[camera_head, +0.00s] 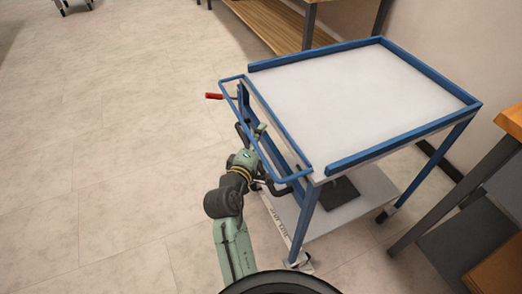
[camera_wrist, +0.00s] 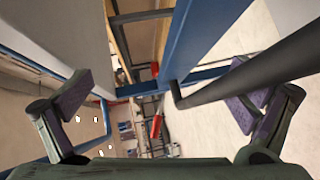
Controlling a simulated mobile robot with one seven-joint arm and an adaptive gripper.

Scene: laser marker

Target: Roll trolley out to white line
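The trolley (camera_head: 350,95) has a blue frame, a pale top tray and a lower shelf (camera_head: 350,208), and stands on castors at the right of the head view. A blue push handle (camera_head: 226,95) sticks out from its left end. My gripper (camera_head: 266,160) is at this handle, near its front corner. In the wrist view my gripper (camera_wrist: 162,92) has its fingers wide apart. A blue bar (camera_wrist: 190,45) and a dark bar (camera_wrist: 255,72) pass across the space between them. I cannot tell whether either finger touches the handle. I cannot make out a white line on the floor.
A red-gripped lever (camera_head: 214,96) sticks out left of the handle. A wooden-topped bench (camera_head: 272,22) stands behind the trolley and another table (camera_head: 510,120) stands close on its right, by the wall. The tiled floor (camera_head: 120,130) on the left is clear.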

